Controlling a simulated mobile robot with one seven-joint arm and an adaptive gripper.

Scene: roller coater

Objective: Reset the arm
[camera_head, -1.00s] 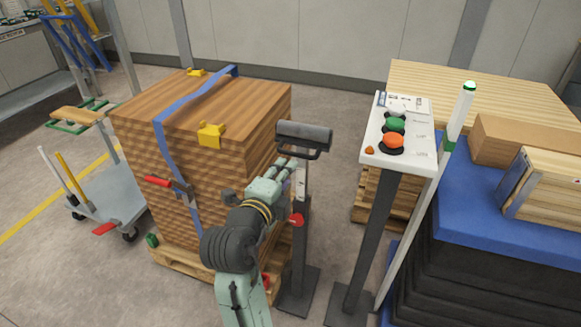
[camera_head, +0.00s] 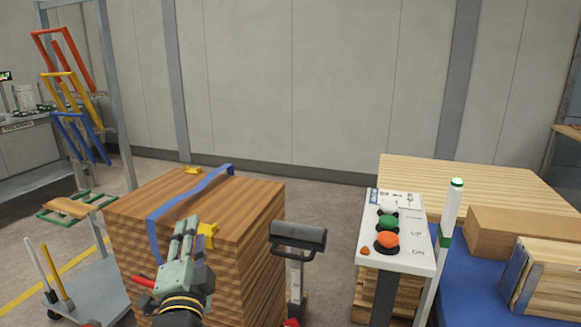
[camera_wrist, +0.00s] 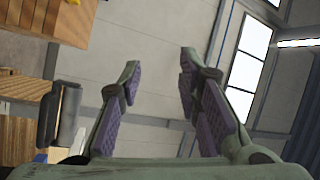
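My gripper (camera_head: 184,232) points up and away in front of the strapped stack of wooden boards (camera_head: 255,212) in the head view. In the wrist view my gripper (camera_wrist: 160,75) has its two purple-padded fingers spread apart with nothing between them. Behind them are the wall and bright windows (camera_wrist: 248,65). My lower arm is out of view at the bottom of the head view.
A roller stand (camera_head: 298,236) is right of the stack. A control post (camera_head: 397,232) with white, green and orange buttons stands further right, beside a blue lift table (camera_head: 470,275) with wooden boxes. A cart (camera_head: 85,290) is at left.

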